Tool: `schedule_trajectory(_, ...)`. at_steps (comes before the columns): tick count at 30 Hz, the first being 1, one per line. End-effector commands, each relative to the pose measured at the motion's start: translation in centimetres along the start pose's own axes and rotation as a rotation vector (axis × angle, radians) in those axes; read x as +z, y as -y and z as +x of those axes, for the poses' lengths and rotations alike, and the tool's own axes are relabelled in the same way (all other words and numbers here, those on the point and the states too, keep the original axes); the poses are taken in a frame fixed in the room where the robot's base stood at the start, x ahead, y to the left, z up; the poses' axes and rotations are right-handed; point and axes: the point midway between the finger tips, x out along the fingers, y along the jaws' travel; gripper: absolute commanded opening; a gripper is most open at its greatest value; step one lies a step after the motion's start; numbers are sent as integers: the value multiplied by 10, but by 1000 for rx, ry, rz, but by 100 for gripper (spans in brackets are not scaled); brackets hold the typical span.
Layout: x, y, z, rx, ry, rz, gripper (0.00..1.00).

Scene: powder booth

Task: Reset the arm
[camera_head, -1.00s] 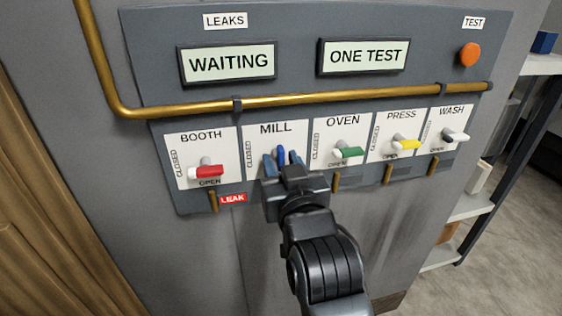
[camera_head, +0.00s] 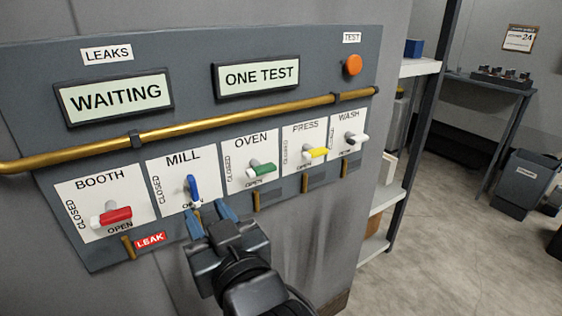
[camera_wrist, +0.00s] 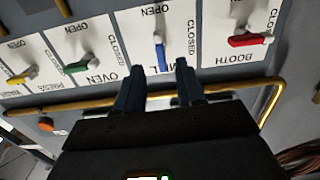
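The grey valve panel (camera_head: 185,130) carries labelled valves. The MILL lever, blue (camera_head: 192,188), stands upright, unlike the sideways levers beside it. My gripper (camera_head: 208,215) is below and in front of the MILL card, its two blue fingers spread with nothing between them. In the wrist view the open fingertips (camera_wrist: 160,70) point at the blue lever (camera_wrist: 159,52), with a gap that looks small. The red BOOTH lever (camera_head: 115,215), green OVEN lever (camera_head: 263,170), yellow PRESS lever (camera_head: 315,153) and white WASH lever (camera_head: 358,138) lie sideways. A red LEAK tag (camera_head: 150,240) is below BOOTH.
Displays read WAITING (camera_head: 115,98) and ONE TEST (camera_head: 256,77). An orange TEST button (camera_head: 352,65) is at upper right. A brass pipe (camera_head: 235,118) runs across the panel. A shelf rack (camera_head: 420,67) stands right of it, with open floor (camera_head: 450,240) beyond.

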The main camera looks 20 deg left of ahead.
Motion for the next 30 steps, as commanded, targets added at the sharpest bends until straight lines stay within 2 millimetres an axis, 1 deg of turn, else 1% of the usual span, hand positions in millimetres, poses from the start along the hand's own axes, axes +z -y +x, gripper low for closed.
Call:
schedule_trajectory(2, 1, 0, -1, 2, 1, 1, 38)
schedule_trajectory(4, 6, -4, -5, 11, 3, 8, 38)
schedule_trajectory(5, 10, -6, -9, 19, 6, 13, 38)
schedule_trajectory(8, 30, -18, -31, 61, 15, 39, 38)
schedule_trajectory(11, 57, -35, -65, 126, 27, 76, 38)
schedule_trajectory(12, 68, -42, -81, 155, 31, 90, 38)
schedule_trajectory(14, 83, -52, -105, 199, 39, 108, 38)
schedule_trajectory(15, 92, -56, -122, 228, 43, 119, 38)
schedule_trajectory(17, 104, -64, -147, 272, 51, 134, 38)
schedule_trajectory(18, 112, -68, -164, 300, 55, 143, 38)
schedule_trajectory(20, 122, -73, -190, 345, 63, 155, 38)
schedule_trajectory(21, 128, -76, -208, 373, 70, 161, 38)
schedule_trajectory(23, 136, -79, -234, 416, 79, 170, 38)
schedule_trajectory(24, 140, -80, -251, 444, 85, 174, 38)
schedule_trajectory(26, 146, -82, -278, 485, 96, 179, 38)
schedule_trajectory(27, 148, -82, -296, 513, 103, 180, 38)
schedule_trajectory(29, 151, -81, -322, 553, 114, 183, 38)
schedule_trajectory(30, 152, -80, -338, 578, 122, 184, 38)
